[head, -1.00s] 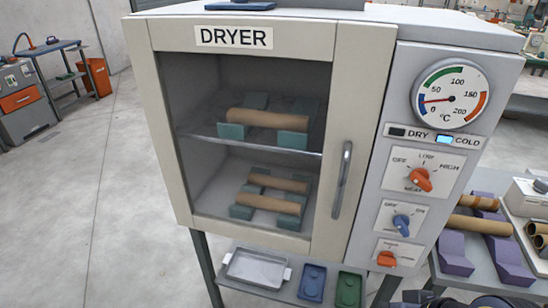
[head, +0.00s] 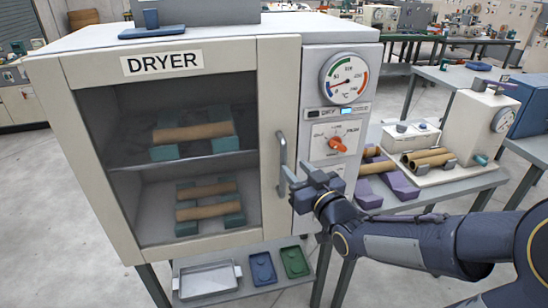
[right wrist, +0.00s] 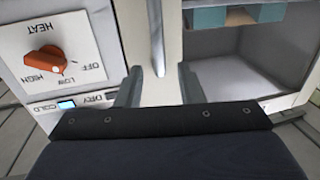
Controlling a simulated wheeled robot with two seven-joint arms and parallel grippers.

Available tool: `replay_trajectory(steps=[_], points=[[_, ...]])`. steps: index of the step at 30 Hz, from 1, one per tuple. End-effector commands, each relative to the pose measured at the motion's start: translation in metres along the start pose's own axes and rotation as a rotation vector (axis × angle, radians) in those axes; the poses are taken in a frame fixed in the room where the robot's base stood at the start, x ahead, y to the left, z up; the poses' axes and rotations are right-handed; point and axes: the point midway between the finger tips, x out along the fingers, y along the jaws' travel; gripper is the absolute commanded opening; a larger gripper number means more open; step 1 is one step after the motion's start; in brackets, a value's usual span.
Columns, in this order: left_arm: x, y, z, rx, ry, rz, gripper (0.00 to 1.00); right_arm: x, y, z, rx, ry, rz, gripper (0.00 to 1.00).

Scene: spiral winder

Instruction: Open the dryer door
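The dryer (head: 180,130) is a cream cabinet with a large glass-front door (head: 267,120). The door looks shut, flush with the cabinet. Its grey vertical bar handle (head: 283,165) is on the door's right side. My right gripper (head: 296,177) is at the lower part of the handle, coming from the right. In the right wrist view the two fingers (right wrist: 160,85) are spread, with the handle (right wrist: 157,38) ahead, lined up with the gap between them. I cannot tell whether a finger touches it. My left gripper is not in view.
The control panel (head: 340,118) with dial and orange knob (head: 337,144) is right of the handle, close to my arm. Cardboard tubes (head: 195,132) lie on shelves inside. A lower shelf holds trays (head: 208,280). A bench with tubes and machines (head: 430,160) stands at the right.

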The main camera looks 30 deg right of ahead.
Motion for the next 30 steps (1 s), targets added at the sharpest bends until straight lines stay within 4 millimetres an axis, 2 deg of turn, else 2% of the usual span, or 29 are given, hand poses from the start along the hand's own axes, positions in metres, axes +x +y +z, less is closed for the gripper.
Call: replay_trajectory(steps=[15,26,30], points=[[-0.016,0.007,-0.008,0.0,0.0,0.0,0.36,0.069,0.0,-0.002,0.0,0.003,0.0,0.34],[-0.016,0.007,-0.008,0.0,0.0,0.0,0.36,0.076,0.0,-0.001,0.0,0.005,0.0,0.34],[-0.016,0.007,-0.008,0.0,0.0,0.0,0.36,0.076,0.0,-0.001,0.0,0.004,0.0,0.18]])
